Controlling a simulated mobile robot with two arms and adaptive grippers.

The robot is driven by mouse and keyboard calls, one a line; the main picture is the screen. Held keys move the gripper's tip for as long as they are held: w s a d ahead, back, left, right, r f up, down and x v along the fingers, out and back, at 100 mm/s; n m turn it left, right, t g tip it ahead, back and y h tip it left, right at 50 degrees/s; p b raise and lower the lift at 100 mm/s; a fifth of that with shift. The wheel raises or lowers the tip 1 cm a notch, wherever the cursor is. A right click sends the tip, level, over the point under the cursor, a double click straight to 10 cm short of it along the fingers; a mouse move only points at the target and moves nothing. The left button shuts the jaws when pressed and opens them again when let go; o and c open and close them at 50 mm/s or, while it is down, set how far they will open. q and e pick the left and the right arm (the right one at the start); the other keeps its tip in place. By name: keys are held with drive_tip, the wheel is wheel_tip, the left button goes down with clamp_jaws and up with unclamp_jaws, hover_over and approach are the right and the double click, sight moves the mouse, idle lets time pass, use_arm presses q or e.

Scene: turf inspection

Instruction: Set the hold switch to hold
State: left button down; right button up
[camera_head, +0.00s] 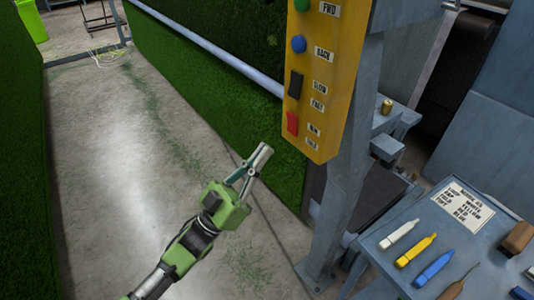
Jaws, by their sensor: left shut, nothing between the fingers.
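A yellow control panel (322,100) hangs at the upper middle on a grey post. Its lowest control is a red rocker switch (292,124), beside small labels that seem to read RUN above and HOLD below. I cannot tell which way the rocker is tipped. My left gripper (265,150), green with grey fingers, is shut and empty. In the picture its tips are just below and left of the red switch, apart from the panel. My right gripper is not in view.
Higher on the panel are a black rocker (295,84), a blue button (298,44) and a green button (301,4). A grey table (399,279) at the lower right carries coloured markers and a label card (462,207). Green turf hangs behind; the concrete floor at left is open.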

use_arm(q)
drive_tip(key=s+a+f+b, duration=0.2)
drive_tip(key=a+f+b, duration=0.1)
drive_tip(key=f, duration=0.4)
drive_tip(key=shift+s+a+f, duration=0.2)
drive_tip(key=shift+s+a, duration=0.1)
drive_tip(key=shift+a, duration=0.05)
